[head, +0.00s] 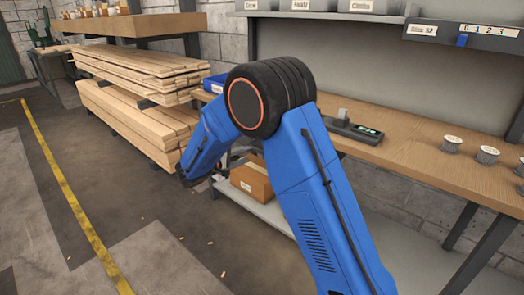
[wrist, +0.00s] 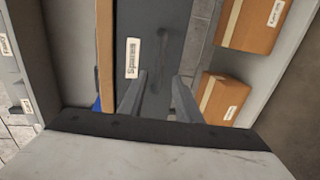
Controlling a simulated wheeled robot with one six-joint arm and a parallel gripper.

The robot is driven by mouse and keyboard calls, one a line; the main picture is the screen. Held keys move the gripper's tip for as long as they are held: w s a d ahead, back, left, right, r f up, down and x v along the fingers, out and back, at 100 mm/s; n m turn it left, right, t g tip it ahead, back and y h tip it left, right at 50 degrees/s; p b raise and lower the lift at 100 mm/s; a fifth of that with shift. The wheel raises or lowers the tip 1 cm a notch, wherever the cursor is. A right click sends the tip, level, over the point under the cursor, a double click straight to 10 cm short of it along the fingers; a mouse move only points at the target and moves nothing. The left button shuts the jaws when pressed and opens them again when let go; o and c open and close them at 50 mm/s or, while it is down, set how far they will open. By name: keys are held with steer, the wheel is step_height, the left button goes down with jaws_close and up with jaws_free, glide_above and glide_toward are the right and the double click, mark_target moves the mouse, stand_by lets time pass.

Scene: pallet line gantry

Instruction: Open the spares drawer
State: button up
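The spares drawer (wrist: 178,18) shows in the wrist view as a dark grey front with a white label (wrist: 132,58) that seems to read "Spares". The picture is turned sideways there. A darker narrow shape near the front's middle may be its handle, but it is too unclear to tell. My gripper (wrist: 160,96) points at this front with its two fingers apart and nothing visible between them. I cannot tell whether the fingers touch the front. In the head view my blue arm hides the drawer and most of the gripper.
A wooden bench top (head: 420,158) runs to the right, bearing a dark device (head: 355,130) and several small cylinders. A cardboard box (head: 252,180) sits on the lower shelf (head: 272,212). Stacked planks (head: 130,115) stand left. Floor with a yellow line (head: 62,185) is open at left.

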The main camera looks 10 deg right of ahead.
steer(key=x, duration=1.1)
steer(key=shift+w+d, duration=0.15)
steer(key=shift+d, duration=0.1)
jaws_close()
